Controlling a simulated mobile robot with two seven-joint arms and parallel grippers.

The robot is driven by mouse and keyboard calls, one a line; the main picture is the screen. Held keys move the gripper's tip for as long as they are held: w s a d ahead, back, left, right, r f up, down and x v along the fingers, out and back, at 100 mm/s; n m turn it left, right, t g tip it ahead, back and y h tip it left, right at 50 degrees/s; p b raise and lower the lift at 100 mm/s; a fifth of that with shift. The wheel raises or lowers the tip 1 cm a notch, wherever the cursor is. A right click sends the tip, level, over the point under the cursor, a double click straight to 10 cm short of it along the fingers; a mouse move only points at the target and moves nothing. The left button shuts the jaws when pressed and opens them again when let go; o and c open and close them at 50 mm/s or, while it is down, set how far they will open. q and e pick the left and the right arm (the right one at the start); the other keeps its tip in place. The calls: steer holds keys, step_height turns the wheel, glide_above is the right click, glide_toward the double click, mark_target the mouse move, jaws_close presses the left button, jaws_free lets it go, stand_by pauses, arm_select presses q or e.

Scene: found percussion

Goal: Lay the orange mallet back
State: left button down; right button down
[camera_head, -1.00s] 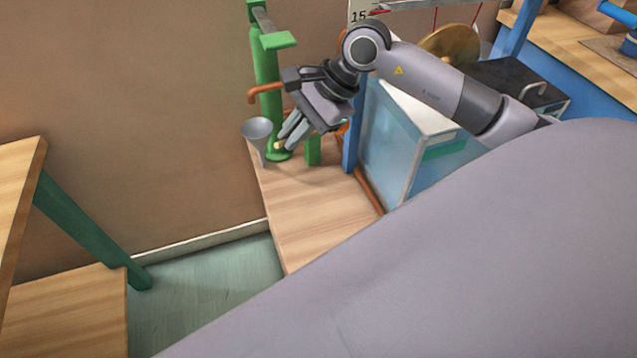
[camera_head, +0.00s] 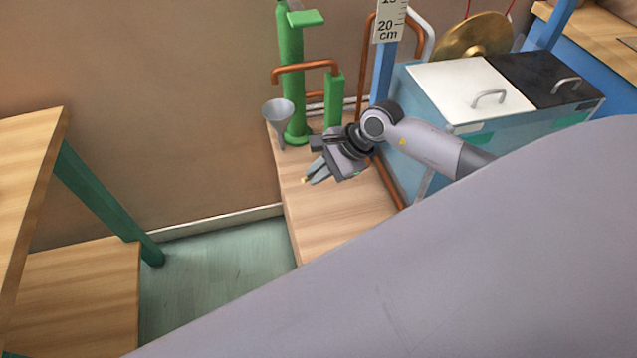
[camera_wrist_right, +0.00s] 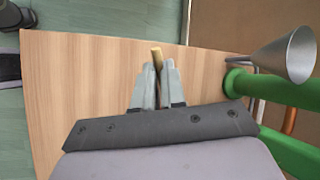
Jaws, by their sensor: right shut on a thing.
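My right gripper (camera_head: 313,177) is low over the wooden bench top (camera_head: 345,212), and I cannot tell whether it or its load touches the wood. It is shut on a thin tan wooden stick, taken as the orange mallet (camera_wrist_right: 156,54), whose end pokes out just past the fingertips (camera_wrist_right: 160,84) in the right wrist view. A small tan tip also shows at the fingers in the head view (camera_head: 304,180). No orange head shows; the rest of the mallet is hidden by the gripper. My left gripper is not in view.
A grey metal funnel (camera_head: 279,112) and a green post (camera_head: 293,85) stand at the bench's back. Copper pipes (camera_head: 305,67) run beside them. A blue cabinet with white lid (camera_head: 465,82) is to the right. The bench front is clear.

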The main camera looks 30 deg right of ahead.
steer(key=shift+f, duration=2)
steer(key=shift+f+b, duration=0.2)
steer(key=shift+b, duration=0.2)
steer(key=c, duration=1.2)
jaws_free()
steer(key=shift+r, duration=0.1)
